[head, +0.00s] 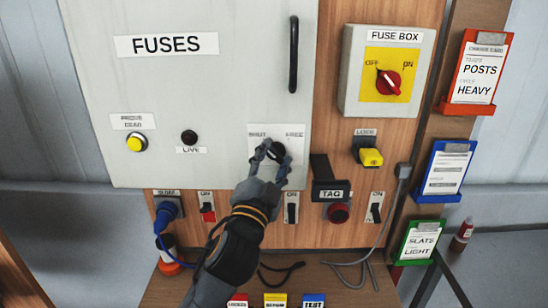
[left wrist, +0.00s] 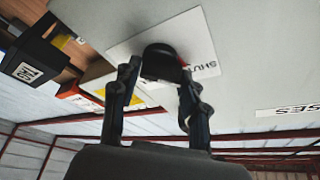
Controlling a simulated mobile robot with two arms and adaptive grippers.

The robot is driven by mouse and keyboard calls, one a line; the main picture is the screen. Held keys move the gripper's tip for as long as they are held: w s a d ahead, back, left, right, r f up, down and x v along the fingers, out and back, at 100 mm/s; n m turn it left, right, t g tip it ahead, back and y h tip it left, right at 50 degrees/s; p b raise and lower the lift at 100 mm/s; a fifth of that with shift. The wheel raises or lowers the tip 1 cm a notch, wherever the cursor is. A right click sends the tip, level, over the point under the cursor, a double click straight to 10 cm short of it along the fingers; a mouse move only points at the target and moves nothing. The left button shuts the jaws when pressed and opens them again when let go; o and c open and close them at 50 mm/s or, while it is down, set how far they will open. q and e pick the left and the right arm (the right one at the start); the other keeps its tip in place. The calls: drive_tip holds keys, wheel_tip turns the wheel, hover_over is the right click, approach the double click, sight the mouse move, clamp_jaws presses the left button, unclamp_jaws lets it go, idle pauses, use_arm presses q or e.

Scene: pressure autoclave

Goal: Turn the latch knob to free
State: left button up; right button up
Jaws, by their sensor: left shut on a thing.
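The black latch knob (head: 278,151) sits at the lower right of the grey FUSES door (head: 215,85), on a white label (head: 290,132) with SHUT at its left and FREE at its right. My left gripper (head: 271,154) reaches up from below and is shut on the knob, one finger on each side. In the left wrist view the knob (left wrist: 162,60) stands between the fingertips of my left gripper (left wrist: 160,75). A small red mark shows on the knob's side nearest the word SHUT. The fingers partly hide the knob. My right gripper is not in view.
A black door handle (head: 293,55) is above the knob. The fuse box (head: 352,95) with a red rotary switch (head: 389,83) is at the right. A black TAG piece (head: 329,190) and several switches lie close below. A yellow lock (head: 371,157) hangs at the right.

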use_arm(q)
drive_tip(key=m+g+p, duration=0.1)
drive_tip(key=m+p, duration=0.1)
drive_tip(key=p, duration=0.1)
drive_tip(key=m+p, duration=0.3)
drive_tip(key=p, duration=0.1)
drive_tip(key=r+m+g+p, duration=0.1)
drive_tip(key=m+p, duration=0.1)
drive_tip(key=p, duration=0.2)
drive_tip(key=shift+m+g+h, duration=0.3)
drive_tip(key=shift+h, duration=0.1)
drive_tip(key=shift+m+p, duration=0.4)
drive_tip(key=shift+p, duration=0.2)
drive_tip(key=shift+m+g, duration=0.3)
drive_tip(key=shift+m, duration=0.1)
drive_tip(key=shift+d+f+m+g+p, duration=0.15)
drive_tip(key=shift+m+g+p, duration=0.2)
drive_tip(key=shift+m, duration=0.55)
drive_tip(key=m+g+y, duration=0.1)
drive_tip(key=m+y, duration=0.1)
drive_tip(key=m, duration=0.2)
drive_tip(key=shift+d, duration=0.1)
drive_tip(key=shift+f+m+g+y, duration=0.1)
drive_tip(key=shift+m+g+y, duration=0.25)
drive_tip(key=shift+m, duration=0.45)
